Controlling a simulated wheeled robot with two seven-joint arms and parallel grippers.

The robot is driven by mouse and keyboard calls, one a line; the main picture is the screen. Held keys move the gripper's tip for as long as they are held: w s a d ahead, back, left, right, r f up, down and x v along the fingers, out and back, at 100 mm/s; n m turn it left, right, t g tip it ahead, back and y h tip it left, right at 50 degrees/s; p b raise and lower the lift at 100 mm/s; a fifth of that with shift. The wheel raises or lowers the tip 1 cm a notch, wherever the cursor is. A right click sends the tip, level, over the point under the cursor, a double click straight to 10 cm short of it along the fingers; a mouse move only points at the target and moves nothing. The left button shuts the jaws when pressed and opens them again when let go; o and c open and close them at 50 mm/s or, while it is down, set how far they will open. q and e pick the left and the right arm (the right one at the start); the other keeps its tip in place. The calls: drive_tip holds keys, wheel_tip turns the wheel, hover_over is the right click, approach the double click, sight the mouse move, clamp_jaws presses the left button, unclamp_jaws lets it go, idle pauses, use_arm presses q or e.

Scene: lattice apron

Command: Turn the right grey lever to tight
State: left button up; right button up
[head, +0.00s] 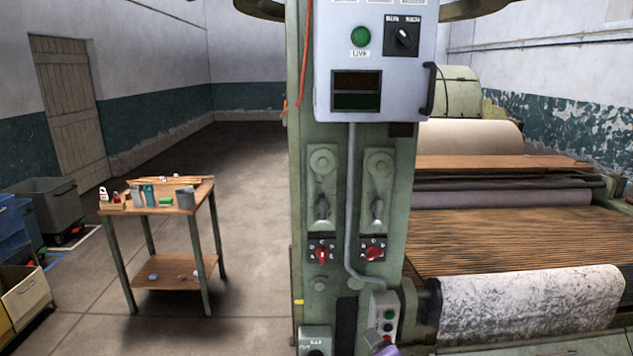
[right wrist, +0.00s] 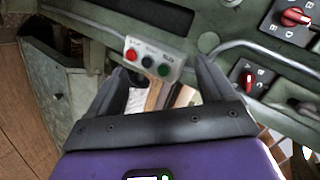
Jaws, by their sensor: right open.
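The right grey lever (head: 377,207) hangs on the right green plate of the machine's column. It points roughly downward, and any tight marking is too small to read. A similar left grey lever (head: 321,207) hangs on the plate beside it. Neither lever can be made out clearly in the right wrist view. My right gripper (right wrist: 163,68) is open and empty, its fingers either side of a small push-button box (right wrist: 152,60) seen beyond them. In the head view only a purple bit of my right arm shows at the bottom edge. My left gripper is out of view.
Two red rotary knobs (head: 321,254) (head: 374,253) sit below the levers. A grey conduit (head: 351,190) runs between the plates. A control cabinet (head: 375,60) is above. Rollers and brown slatted cloth (head: 490,240) lie right; a wooden table (head: 160,205) stands left, with open floor between.

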drive_tip(key=s+a+f+n+g+y, duration=0.1)
drive_tip(key=s+f+n+g, duration=0.3)
drive_tip(key=f, duration=0.9)
drive_tip(key=s+a+f+n+g, duration=0.1)
drive_tip(key=s+f+g, duration=0.35)
drive_tip(key=f, duration=0.75)
drive_tip(key=s+a+f+n+g, duration=0.1)
drive_tip(key=s+f+n, duration=0.1)
drive_tip(key=s+f, duration=0.3)
drive_tip(key=s+a+f+n+g+y, duration=0.1)
drive_tip(key=s+f, duration=0.5)
drive_tip(key=s, duration=0.6)
drive_tip(key=shift+s+a+f+n+g+y, duration=0.15)
drive_tip(key=shift+s+f+n+g+y, duration=0.15)
drive_tip(key=shift+n+g, duration=0.4)
